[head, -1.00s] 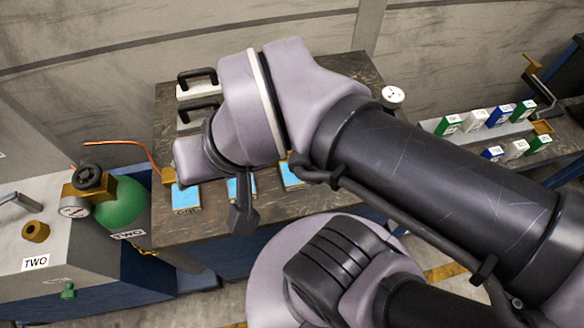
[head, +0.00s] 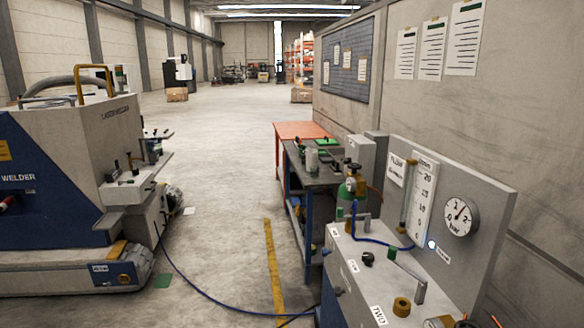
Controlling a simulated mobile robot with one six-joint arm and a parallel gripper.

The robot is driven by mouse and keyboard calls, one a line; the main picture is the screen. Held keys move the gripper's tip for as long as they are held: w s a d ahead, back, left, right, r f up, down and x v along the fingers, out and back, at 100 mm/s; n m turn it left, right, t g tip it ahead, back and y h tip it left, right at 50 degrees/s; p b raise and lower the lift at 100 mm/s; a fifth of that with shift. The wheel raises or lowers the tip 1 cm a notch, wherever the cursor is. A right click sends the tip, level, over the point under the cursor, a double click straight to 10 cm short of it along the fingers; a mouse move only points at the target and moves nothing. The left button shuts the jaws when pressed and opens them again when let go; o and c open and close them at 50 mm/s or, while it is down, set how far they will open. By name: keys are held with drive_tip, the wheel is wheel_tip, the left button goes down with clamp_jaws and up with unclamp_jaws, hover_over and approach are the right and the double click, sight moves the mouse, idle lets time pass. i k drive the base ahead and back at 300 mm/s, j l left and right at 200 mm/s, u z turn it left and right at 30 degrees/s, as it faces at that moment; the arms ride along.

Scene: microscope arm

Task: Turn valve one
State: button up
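In the head view, a grey bench panel (head: 470,205) stands at the lower right with a round pressure gauge (head: 461,216) and a flow tube (head: 410,195). On the bench top are a black knob (head: 367,258) and a brass knob (head: 402,306). A label reading TWO (head: 379,315) is beside the brass knob. A small label (head: 353,266) near the black knob is too small to read surely. A green gas cylinder (head: 347,192) with a brass fitting stands behind. I cannot tell which of these is valve one. My gripper and arm are out of view.
A blue and grey laser welder (head: 60,180) stands at the left. A blue hose (head: 215,298) runs over the floor between it and the bench. A dark workbench (head: 310,178) and an orange table (head: 300,131) stand beyond. The middle floor (head: 230,150) is open.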

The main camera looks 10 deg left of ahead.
sight(354, 167)
drive_tip(key=i+j+z, duration=0.1)
drive_tip(key=i+j, duration=0.3)
drive_tip(key=i+j+z, duration=0.1)
drive_tip(key=i+j, duration=0.25)
drive_tip(key=i+j+z, duration=0.1)
drive_tip(key=i+j, duration=0.25)
drive_tip(key=i+j+z, duration=0.1)
drive_tip(key=i+j, duration=0.25)
drive_tip(key=j, duration=0.25)
drive_tip(key=i+j+z, duration=0.1)
drive_tip(key=i+j, duration=0.25)
drive_tip(key=i+j+z, duration=0.15)
drive_tip(key=i+j, duration=0.15)
drive_tip(key=j, duration=0.35)
drive_tip(key=i+j+z, duration=0.1)
drive_tip(key=i+j, duration=0.2)
drive_tip(key=j, duration=0.25)
drive_tip(key=i+j+z, duration=0.1)
drive_tip(key=i+j, duration=0.15)
drive_tip(key=j, duration=0.3)
